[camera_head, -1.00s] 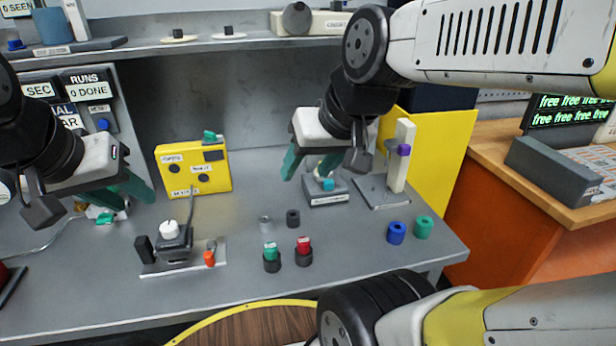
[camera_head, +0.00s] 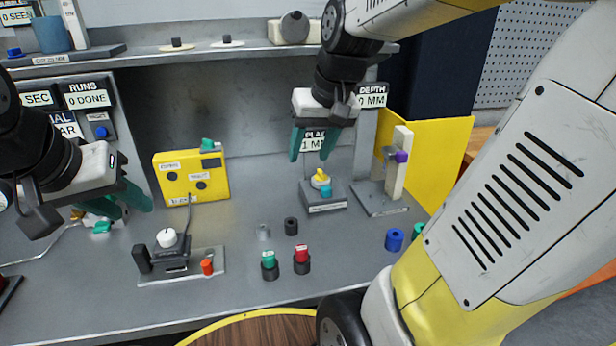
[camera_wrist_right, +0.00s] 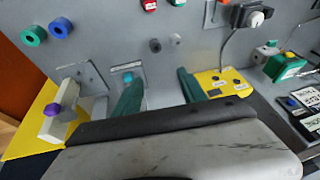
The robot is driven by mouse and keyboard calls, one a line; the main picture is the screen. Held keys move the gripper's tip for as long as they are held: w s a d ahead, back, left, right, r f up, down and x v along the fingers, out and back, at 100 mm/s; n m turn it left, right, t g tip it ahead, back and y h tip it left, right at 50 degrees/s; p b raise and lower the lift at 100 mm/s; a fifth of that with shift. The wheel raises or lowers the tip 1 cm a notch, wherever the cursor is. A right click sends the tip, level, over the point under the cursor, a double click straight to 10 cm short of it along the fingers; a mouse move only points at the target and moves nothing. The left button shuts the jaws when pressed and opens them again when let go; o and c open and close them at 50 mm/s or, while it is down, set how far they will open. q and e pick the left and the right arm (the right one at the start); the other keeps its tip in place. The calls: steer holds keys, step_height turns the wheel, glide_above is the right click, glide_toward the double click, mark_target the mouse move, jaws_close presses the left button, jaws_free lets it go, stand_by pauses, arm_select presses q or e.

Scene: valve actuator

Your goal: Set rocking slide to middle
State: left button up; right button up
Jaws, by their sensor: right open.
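I cannot tell for sure which part is the rocking slide; no readable label names it. A small grey fixture (camera_head: 324,205) on the bench carries a yellow knob (camera_head: 320,179) and a cyan piece (camera_head: 326,192). My right gripper (camera_head: 312,156) is open and empty, fingers down, just above and behind this fixture, apart from it. In the right wrist view, the cyan piece (camera_wrist_right: 128,77) shows beside the left finger of the right gripper (camera_wrist_right: 155,82). A purple knob (camera_head: 401,157) sits on a white post to the right. My left gripper (camera_head: 132,206) is open at the left, apart from the bench fixtures.
A yellow box (camera_head: 191,177) stands at the back. A black joystick-like fixture (camera_head: 172,255), a green-topped peg (camera_head: 269,266), a red-topped peg (camera_head: 302,260) and a blue ring (camera_head: 394,240) stand in front. A "PLAY 1 MM" display (camera_head: 314,140) is behind my right gripper. A shelf runs above.

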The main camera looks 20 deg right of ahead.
steer(key=w+d+f+g, duration=0.2)
steer(key=w+d+f, duration=0.25)
steer(key=w, duration=0.35)
steer(key=g+h, duration=0.2)
glide_above(326, 188)
steer(key=shift+m, duration=0.3)
step_height(326, 188, down, 8)
steer(key=shift+r, duration=0.15)
steer(key=shift+d+f, duration=0.1)
steer(key=shift+f, duration=0.6)
step_height(326, 188, down, 7)
steer(key=shift+r, duration=0.15)
jaws_close()
